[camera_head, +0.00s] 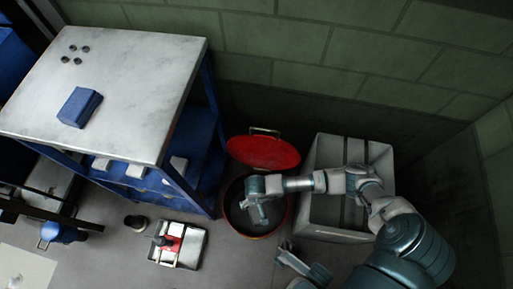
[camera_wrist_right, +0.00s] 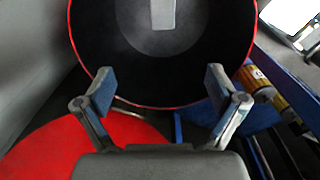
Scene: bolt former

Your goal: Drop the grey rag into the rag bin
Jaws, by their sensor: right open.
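The rag bin (camera_head: 229,211) is a round dark bin with a red rim, and its red lid (camera_head: 263,152) is tilted up behind it. In the right wrist view the bin (camera_wrist_right: 200,45) lies ahead of the fingers, with the red lid (camera_wrist_right: 75,150) at lower left. My right gripper (camera_wrist_right: 160,84) is open, nothing between its fingers. In the head view it (camera_head: 259,211) is over the bin mouth. A light grey strip (camera_wrist_right: 163,14), which looks like the grey rag, shows inside the bin, cut by the picture's top edge. A part of mine, possibly my left gripper (camera_head: 296,260), shows at the bottom.
A grey crate-like box (camera_head: 322,158) stands right of the bin. A tray (camera_head: 190,246) with a red item lies on the floor, beside a small dark cup (camera_head: 136,222). A block wall closes the back.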

